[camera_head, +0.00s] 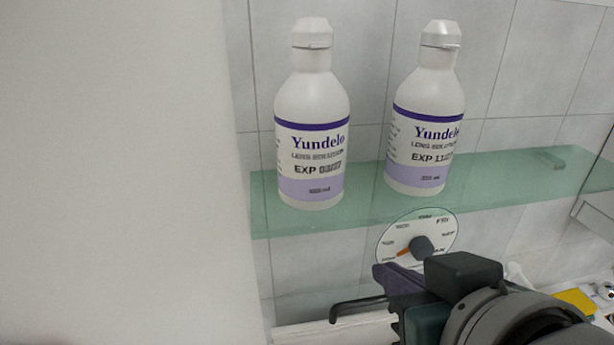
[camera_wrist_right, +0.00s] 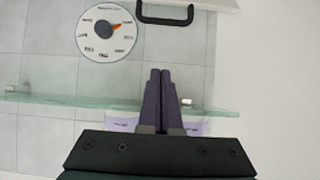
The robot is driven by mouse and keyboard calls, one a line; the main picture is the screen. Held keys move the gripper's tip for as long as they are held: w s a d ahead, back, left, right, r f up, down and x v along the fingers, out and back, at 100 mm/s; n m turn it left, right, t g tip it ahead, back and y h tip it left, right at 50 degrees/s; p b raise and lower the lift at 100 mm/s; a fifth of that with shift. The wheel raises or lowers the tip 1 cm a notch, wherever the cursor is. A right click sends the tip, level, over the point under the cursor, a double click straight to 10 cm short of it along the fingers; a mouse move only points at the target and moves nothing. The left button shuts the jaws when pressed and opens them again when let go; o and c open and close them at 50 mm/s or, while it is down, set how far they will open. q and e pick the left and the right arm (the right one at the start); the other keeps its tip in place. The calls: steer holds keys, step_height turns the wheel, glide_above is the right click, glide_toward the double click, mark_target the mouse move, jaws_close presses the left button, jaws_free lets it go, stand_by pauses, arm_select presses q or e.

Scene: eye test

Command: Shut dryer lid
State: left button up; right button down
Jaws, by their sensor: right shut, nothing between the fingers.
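A black bar handle (camera_head: 345,306) shows low in the head view, beside a white panel edge (camera_head: 310,330) that may be the dryer lid. In the right wrist view, which looks upside down, the handle (camera_wrist_right: 167,17) is fixed to a white panel (camera_wrist_right: 215,4) at the top edge. Most of this panel is out of view, so I cannot tell how far the lid is open. My right gripper (camera_head: 388,277) is shut and empty, near the handle's right end in the head view. In the wrist view its purple fingertips (camera_wrist_right: 165,72) point toward the handle, apart from it. My left gripper is not in view.
A green glass shelf (camera_head: 365,200) on the tiled wall carries two white Yundelo bottles (camera_head: 312,115) (camera_head: 428,110). A round dial (camera_head: 400,235) sits below the shelf, behind my gripper. A large plain white surface (camera_head: 110,170) fills the left. A yellow item (camera_head: 577,301) lies at lower right.

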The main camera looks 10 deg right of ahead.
steer(key=w+f, duration=0.4)
steer(key=f, duration=0.3)
steer(key=shift+p, duration=0.4)
steer(key=shift+f, duration=0.15)
